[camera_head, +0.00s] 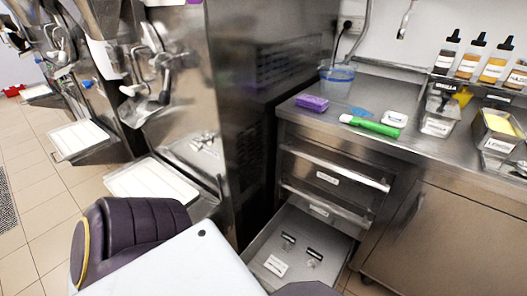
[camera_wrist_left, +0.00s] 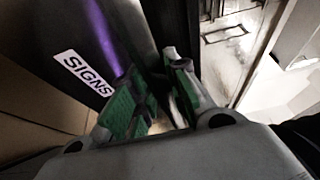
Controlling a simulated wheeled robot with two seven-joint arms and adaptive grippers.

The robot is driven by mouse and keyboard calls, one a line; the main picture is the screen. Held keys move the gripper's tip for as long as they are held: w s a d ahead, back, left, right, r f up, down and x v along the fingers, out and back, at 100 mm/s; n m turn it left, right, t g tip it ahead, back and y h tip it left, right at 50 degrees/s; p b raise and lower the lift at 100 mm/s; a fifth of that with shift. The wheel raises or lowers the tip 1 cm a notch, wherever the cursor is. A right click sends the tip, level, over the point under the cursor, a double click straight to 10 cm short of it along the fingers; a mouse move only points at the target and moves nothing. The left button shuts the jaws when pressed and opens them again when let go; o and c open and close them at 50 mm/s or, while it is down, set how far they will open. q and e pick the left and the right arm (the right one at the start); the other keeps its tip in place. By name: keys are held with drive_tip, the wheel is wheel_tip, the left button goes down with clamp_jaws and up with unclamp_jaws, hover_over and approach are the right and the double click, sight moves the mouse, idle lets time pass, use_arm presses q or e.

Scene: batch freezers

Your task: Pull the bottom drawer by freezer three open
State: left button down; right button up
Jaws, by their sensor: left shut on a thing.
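The bottom drawer (camera_head: 297,223) stands pulled out below two shut drawers, beside the tall steel freezer (camera_head: 235,100). Inside it lie small black-and-white tags and a white card. Its near end is hidden behind my own body parts. In the left wrist view, a dark drawer front (camera_wrist_left: 30,55) with a white "SIGNS" label (camera_wrist_left: 83,73) is close by. My left gripper (camera_wrist_left: 156,82) has green-padded fingers closed at the drawer's edge; the gripped part is mostly hidden between them. My left gripper is hidden in the head view. My right gripper is not in view.
A shut cabinet door (camera_head: 440,235) is right of the drawers. Tiled floor shows at left.

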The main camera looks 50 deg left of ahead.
use_arm(q)
drive_tip(key=c, duration=1.4)
unclamp_jaws()
drive_tip(key=shift+o, duration=0.2)
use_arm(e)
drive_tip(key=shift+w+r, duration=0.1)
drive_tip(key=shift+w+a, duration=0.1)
use_arm(q)
drive_tip(key=s+a, duration=0.2)
drive_tip(key=s, duration=1)
drive_tip(key=shift+w, duration=0.1)
wheel_tip(320, 180, up, 10)
drive_tip(key=p, duration=1)
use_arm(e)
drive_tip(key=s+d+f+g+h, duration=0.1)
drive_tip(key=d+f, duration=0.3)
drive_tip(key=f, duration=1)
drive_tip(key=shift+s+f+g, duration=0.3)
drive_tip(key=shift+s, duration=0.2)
